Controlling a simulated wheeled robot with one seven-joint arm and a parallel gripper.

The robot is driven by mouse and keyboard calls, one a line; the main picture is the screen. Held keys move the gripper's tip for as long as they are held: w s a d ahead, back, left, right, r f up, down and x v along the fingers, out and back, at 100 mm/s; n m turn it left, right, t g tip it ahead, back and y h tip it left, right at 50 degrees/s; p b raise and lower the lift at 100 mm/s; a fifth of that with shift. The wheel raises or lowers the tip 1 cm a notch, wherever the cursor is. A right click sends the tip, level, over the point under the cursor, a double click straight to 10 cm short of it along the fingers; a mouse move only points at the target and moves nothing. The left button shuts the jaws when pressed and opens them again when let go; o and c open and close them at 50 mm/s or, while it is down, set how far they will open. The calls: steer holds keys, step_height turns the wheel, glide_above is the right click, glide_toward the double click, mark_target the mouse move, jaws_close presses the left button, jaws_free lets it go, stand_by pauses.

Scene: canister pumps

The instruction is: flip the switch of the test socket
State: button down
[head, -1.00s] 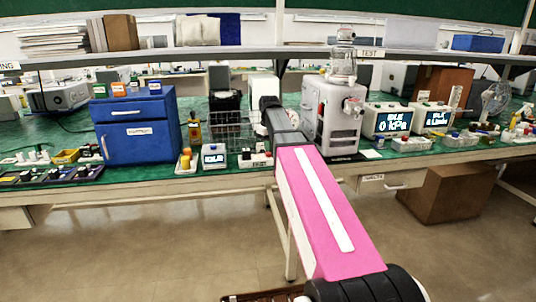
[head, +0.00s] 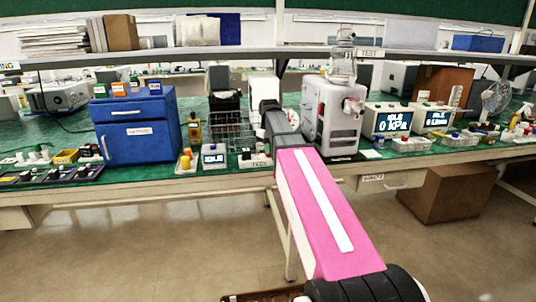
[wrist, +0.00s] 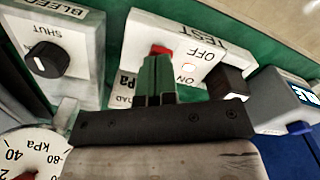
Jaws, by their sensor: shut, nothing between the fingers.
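The test socket (wrist: 205,52) is a white box in the wrist view, lettered TEST and OFF. Its red switch (wrist: 160,50) lies just beyond my fingertips, partly hidden by them. My gripper (wrist: 157,68) is shut and empty, its green fingers together right at the switch. I cannot tell whether they touch it. A small pale light with a reddish rim shows on the box right of the fingers, and a black plug (wrist: 228,82) sits at its right end. In the head view the test socket (head: 250,163) stands at the bench's front edge, partly behind my arm.
A bleed box with a black knob (wrist: 47,60) stands left of the socket in the wrist view. A kPa gauge (wrist: 30,153) is at lower left. A display unit (wrist: 285,100) stands close on the right. The grey pump (head: 333,118) stands right of my arm.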

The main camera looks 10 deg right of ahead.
steer(key=shift+f, duration=0.4)
steer(key=shift+r, duration=3.55)
steer(key=shift+s, duration=0.1)
